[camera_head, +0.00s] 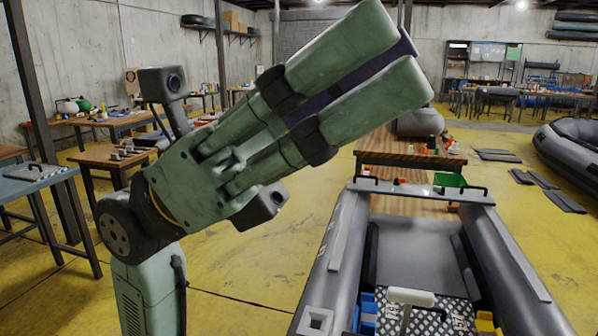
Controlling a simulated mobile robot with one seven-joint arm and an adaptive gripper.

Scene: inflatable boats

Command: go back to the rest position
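My gripper (405,52) fills the upper middle of the head view, raised and pointing up and to the right. Two thick green fingers lie side by side with a gap between them. A dark purple strip (355,84) shows in that gap. I cannot tell whether it is part of the gripper or a thing held, nor whether the fingers are closed on it. The gripper is in the air, in front of and above the grey inflatable boat (505,262), and appears to touch nothing around it.
The boat at lower right has a white-topped post (411,297) inside. A wooden table (410,161) with a green bin (450,180) stands beyond it. A workbench (100,157) and a metal table (38,178) stand left. Another boat (570,150) lies right. Yellow floor is open at centre.

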